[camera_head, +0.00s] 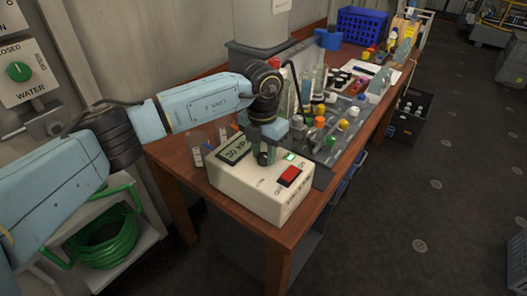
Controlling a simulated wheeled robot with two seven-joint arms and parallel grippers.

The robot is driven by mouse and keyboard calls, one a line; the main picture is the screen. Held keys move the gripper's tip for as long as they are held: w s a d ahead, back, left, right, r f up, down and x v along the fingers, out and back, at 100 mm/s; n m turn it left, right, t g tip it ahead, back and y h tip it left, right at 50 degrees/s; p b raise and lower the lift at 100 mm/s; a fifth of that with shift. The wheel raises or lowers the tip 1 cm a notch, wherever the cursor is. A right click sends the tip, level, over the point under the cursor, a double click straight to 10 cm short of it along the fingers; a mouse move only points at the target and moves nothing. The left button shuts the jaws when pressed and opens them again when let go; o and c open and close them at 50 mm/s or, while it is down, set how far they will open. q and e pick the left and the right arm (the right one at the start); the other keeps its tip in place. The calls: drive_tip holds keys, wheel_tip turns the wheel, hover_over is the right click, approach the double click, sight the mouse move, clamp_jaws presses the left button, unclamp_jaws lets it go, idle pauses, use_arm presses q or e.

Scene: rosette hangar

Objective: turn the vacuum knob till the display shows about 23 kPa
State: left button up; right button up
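A cream vacuum box (245,194) stands at the near end of the wooden table. Its grey display (235,149) reads what looks like 30 kPa, in small print. A red switch (289,176) and a small lit green light (290,157) are on its top. My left gripper (264,158) points down onto the top of the box, between the display and the switch. The vacuum knob is not clearly visible; the gripper covers the spot where its fingers end. I cannot tell whether the fingers are closed around it. My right gripper is out of view.
Several bottles with coloured caps (343,124) stand on a dark tray just behind the box. A blue basket (361,25) is at the table's far end. A water valve panel (22,72) is on the left wall. A green hose (104,240) lies on a low shelf.

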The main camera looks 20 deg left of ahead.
sight(262, 155)
use_arm(q)
drive_tip(key=o, duration=0.4)
wheel_tip(262, 155, up, 14)
drive_tip(key=shift+a+f, duration=0.15)
drive_tip(key=shift+f, duration=0.1)
idle(0.4)
